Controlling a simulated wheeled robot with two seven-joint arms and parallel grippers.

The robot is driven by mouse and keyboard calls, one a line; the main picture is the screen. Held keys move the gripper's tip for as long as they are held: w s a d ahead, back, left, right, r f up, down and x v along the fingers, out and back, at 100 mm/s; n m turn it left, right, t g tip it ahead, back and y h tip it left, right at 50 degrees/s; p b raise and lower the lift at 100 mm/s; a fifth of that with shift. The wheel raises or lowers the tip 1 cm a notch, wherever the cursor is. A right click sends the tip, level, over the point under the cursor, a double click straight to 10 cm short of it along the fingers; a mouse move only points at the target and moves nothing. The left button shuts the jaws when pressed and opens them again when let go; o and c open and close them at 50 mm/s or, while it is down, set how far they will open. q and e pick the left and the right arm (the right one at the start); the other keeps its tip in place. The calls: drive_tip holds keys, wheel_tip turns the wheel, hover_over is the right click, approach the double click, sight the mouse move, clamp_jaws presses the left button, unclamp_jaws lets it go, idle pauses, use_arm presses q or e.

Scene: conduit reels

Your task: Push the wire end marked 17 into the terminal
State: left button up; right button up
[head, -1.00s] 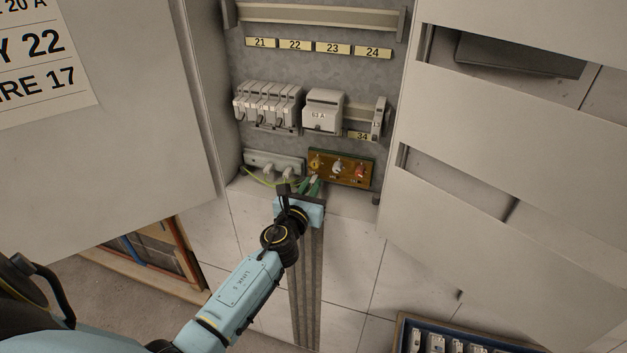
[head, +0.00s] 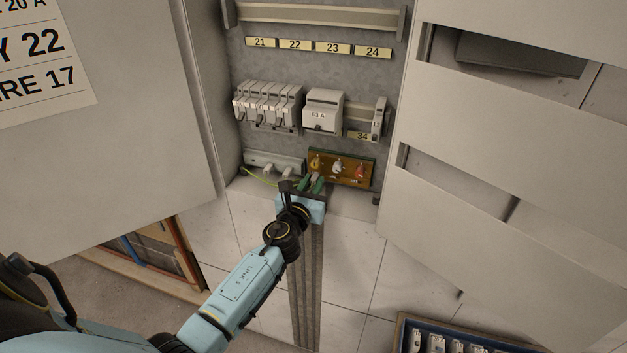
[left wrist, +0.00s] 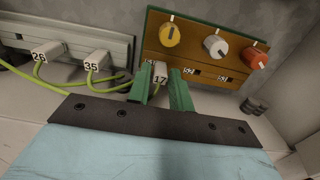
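The wire end marked 17 (left wrist: 160,77) is a small white plug, seen in the left wrist view between the green fingers of my left gripper (left wrist: 163,88). In the head view my left gripper (head: 311,186) is at the lower edge of the brown terminal board (head: 345,179). The board (left wrist: 205,66) carries yellow, white and red knobs with numbered labels below. The plug is in front of the board under the yellow knob (left wrist: 170,34); the label there is partly covered. I cannot tell how deep the plug sits. My right gripper is not in view.
Left of the board, a grey strip (left wrist: 100,47) holds plugs marked 26 (left wrist: 47,50) and 35 (left wrist: 97,61) with yellow-green wires. Breakers (head: 268,103) and a 63 A unit (head: 323,112) sit above. A cabinet door (head: 110,150) stands at left. A blue tray (head: 402,330) is at lower right.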

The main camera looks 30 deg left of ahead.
use_arm(q)
drive_tip(key=o, duration=0.3)
drive_tip(key=shift+o, duration=0.2)
drive_tip(key=v, duration=1.3)
drive_tip(key=s+d+f+n+g+h, duration=0.1)
drive_tip(key=s+f+n+g, duration=0.3)
drive_tip(key=f, duration=0.6)
drive_tip(key=s+d+f+n+g+h, duration=0.15)
drive_tip(key=s+f+n, duration=0.35)
drive_tip(key=f, duration=0.6)
drive_tip(key=s+d+f+n+g, duration=0.1)
drive_tip(key=s+f+n+g, duration=0.3)
drive_tip(key=f, duration=0.6)
drive_tip(key=s+d+f+n+g, duration=0.1)
drive_tip(key=s+f+n+g, duration=0.1)
drive_tip(key=s+f+n, duration=0.3)
drive_tip(key=s+d+f+n+g+h+b, duration=0.1)
drive_tip(key=s+f+n, duration=0.5)
drive_tip(key=s, duration=0.8)
drive_tip(key=s+d+f+n+g, duration=0.1)
drive_tip(key=s+f+n+g, duration=0.3)
drive_tip(key=s+n, duration=0.3)
drive_tip(key=shift+s+d+f, duration=0.15)
drive_tip(key=shift+s+f, duration=0.65)
drive_tip(key=shift+s, duration=0.35)
